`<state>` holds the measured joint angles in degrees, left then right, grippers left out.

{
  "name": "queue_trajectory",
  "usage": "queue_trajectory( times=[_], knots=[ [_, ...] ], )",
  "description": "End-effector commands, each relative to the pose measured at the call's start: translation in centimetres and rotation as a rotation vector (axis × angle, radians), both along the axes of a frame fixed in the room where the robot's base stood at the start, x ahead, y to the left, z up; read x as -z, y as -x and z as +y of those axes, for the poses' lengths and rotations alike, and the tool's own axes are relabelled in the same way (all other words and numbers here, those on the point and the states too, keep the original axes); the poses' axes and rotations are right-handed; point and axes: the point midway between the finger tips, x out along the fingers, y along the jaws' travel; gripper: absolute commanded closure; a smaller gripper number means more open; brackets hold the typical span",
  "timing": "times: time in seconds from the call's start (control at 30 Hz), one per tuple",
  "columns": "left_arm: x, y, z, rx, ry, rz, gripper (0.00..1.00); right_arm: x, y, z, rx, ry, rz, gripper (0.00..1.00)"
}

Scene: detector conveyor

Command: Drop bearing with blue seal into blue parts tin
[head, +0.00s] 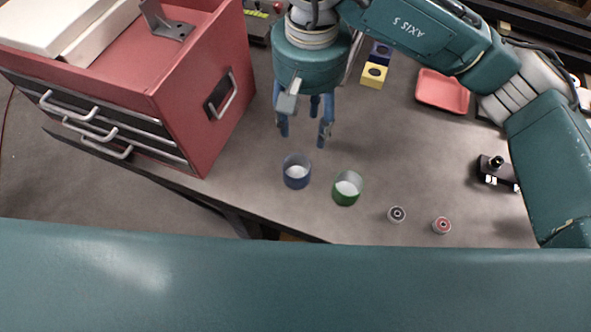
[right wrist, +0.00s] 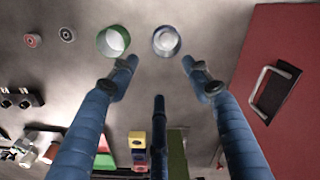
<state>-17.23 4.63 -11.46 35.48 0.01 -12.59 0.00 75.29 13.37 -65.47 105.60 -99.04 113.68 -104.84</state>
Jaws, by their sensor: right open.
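The blue parts tin (head: 297,183) stands upright on the grey bench; its pale inside shows in the right wrist view (right wrist: 166,41), and I cannot tell whether a bearing lies in it. A green tin (head: 346,198) stands to its right. A small grey bearing with a dark centre (head: 396,214) and one with a red seal (head: 441,225) lie farther right. No seal looks clearly blue. My right gripper (head: 305,132) points down, open and empty, above the bench just behind the blue tin, apart from it; its fingers also show in the right wrist view (right wrist: 160,68). My left gripper is out of view.
A red drawer cabinet (head: 215,140) with handles stands left of my right gripper. Yellow (head: 372,76) and blue (head: 380,52) blocks and a pink tray (head: 442,92) are behind. A black fixture (head: 497,171) is at right. The bench between tins and tray is clear.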

Motion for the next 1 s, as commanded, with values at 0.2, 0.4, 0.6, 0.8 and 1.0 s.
queue_trajectory(
  times=[0.2, 0.4, 0.6, 0.8, 1.0],
  knots=[
    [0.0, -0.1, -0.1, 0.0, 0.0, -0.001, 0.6, -3.8, -0.1, 0.0, 0.003, 0.0, -0.003, 0.52],
    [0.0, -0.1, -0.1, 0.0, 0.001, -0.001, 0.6, -5.1, 0.0, 0.0, 0.002, 0.001, 0.0, 0.52],
    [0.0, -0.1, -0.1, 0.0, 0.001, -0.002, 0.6, -5.2, 0.0, 0.0, 0.002, 0.0, 0.001, 0.52],
    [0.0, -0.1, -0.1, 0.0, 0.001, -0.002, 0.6, -5.2, 0.0, 0.0, 0.002, 0.0, 0.001, 0.52],
    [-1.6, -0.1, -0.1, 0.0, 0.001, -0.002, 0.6, -6.8, 0.0, 0.0, 0.002, 0.0, 0.0, 0.52]
  ],
)
